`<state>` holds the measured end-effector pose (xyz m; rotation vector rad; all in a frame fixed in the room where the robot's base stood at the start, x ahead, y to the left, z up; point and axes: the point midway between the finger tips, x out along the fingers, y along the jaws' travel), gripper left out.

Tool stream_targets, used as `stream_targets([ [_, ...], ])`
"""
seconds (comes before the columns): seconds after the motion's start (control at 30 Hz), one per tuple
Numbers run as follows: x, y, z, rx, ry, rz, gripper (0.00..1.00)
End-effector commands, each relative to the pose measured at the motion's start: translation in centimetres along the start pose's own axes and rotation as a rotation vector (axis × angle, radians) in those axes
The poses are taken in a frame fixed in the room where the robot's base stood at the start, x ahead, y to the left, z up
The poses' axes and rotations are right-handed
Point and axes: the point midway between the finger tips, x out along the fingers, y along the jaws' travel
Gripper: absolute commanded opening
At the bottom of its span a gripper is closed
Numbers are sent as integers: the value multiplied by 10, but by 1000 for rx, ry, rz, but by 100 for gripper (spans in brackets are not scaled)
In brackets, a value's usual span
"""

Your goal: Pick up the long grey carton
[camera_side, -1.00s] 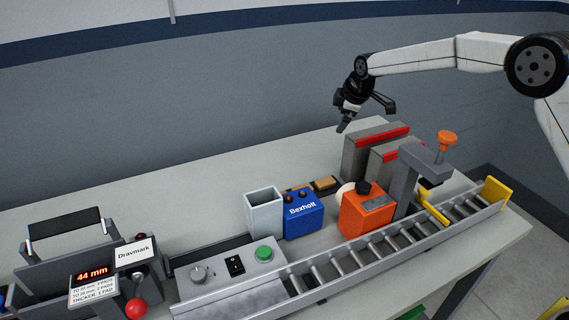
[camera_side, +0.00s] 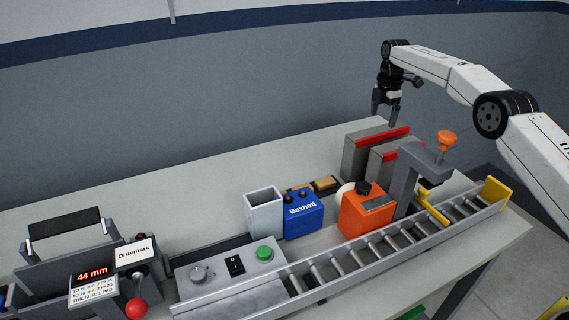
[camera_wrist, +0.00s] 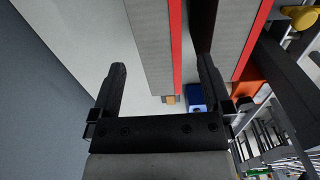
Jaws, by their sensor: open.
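Two grey cartons with red top strips stand side by side at the back right of the table. The rear one, which looks longer, is the long grey carton (camera_side: 358,158); the shorter grey carton (camera_side: 379,172) stands in front of it. My gripper (camera_side: 384,111) is open and empty, pointing down just above the rear carton. In the wrist view, the long carton (camera_wrist: 150,45) shows between the spread fingers of my gripper (camera_wrist: 161,66). The shorter carton (camera_wrist: 222,35) lies to the right, near the right finger. I cannot tell any contact.
An orange block (camera_side: 367,212), a grey clamp stand (camera_side: 405,180) with an orange knob and a roller conveyor (camera_side: 370,250) lie in front of the cartons. A blue Bexholt box (camera_side: 303,214) stands left. The table (camera_side: 250,165) behind and left is clear.

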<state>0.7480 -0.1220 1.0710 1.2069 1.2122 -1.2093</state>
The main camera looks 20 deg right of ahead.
Motion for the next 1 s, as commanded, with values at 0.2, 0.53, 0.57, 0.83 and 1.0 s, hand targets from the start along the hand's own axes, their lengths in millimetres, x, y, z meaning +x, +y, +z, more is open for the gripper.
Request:
stream_targets([
  [0.2, 6, 0, 0, 0, 0, 1, 100],
  [0.53, 26, 1, -1, 1, 0, 2, 100],
  [0.57, 26, 1, -1, 1, 0, 2, 100],
  [0.83, 38, 1, -1, 1, 0, 0, 100],
  [1.0, 57, 2, -3, 1, 0, 0, 100],
])
